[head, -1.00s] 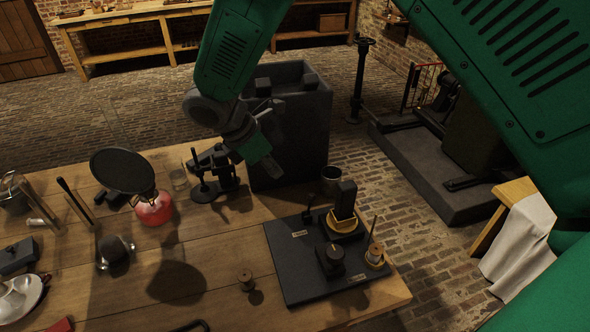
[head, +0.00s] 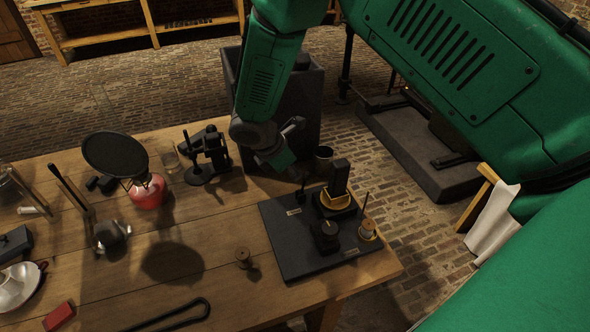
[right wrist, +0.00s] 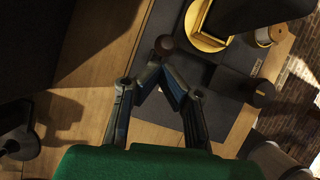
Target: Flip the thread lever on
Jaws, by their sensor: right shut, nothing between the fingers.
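A small dark lever with a round knob (head: 301,194) stands near the back left edge of a dark board (head: 288,250), beside a small label. In the right wrist view a dark round knob (right wrist: 165,44) shows just beyond my fingertips, a little apart from them in the picture; I cannot tell if they touch. My right gripper (right wrist: 160,73) is shut and empty. In the head view it (head: 288,172) hangs at the back left of the board, its fingertips hard to make out. My left gripper is not in view.
A loose spool (head: 243,257) stands left of the board. A black stand (head: 208,155) and a dark cup (head: 323,158) are near the back edge.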

